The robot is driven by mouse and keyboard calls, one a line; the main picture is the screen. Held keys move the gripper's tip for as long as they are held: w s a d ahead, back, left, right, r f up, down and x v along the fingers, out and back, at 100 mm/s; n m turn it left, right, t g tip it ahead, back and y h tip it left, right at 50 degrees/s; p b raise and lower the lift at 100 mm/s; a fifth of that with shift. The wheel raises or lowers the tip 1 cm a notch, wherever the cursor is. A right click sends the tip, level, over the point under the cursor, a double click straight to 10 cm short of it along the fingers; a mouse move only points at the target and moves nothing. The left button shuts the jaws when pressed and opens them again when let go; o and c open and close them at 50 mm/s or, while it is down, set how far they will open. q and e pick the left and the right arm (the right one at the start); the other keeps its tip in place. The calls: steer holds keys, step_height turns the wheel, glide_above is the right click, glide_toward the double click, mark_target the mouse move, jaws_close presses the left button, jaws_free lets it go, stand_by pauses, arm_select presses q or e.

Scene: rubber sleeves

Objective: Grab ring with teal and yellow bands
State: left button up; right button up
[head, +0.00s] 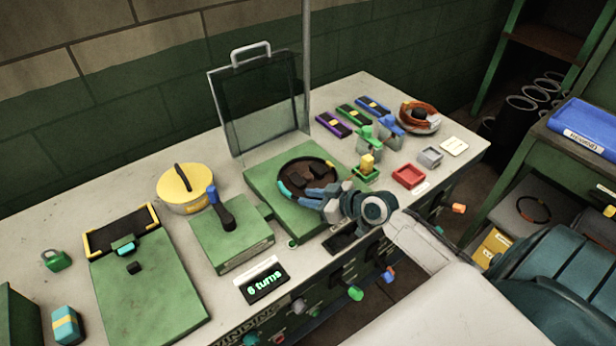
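A dark ring (281,170) lies in the round recess of the green fixture (262,205) in the middle of the bench. A teal band shows on its left front side; I cannot make out a yellow band on it. My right gripper (309,194) reaches in from the right, its blue-grey fingers low over the front part of the ring and hiding some of it. I cannot tell whether the fingers touch or grip the ring. My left gripper is not in view.
A clear hinged cover (258,105) stands raised behind the fixture. A lever box (230,235) and yellow pot (185,190) stand to the left. Small trays, including a red one (408,177), lie to the right. Another dark ring (534,208) lies on the right shelf.

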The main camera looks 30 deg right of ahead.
mark_target(292, 195)
steer(key=p+x, duration=0.1)
steer(key=x, duration=0.4)
steer(key=shift+s, duration=0.1)
steer(key=shift+c, duration=0.2)
jaws_close()
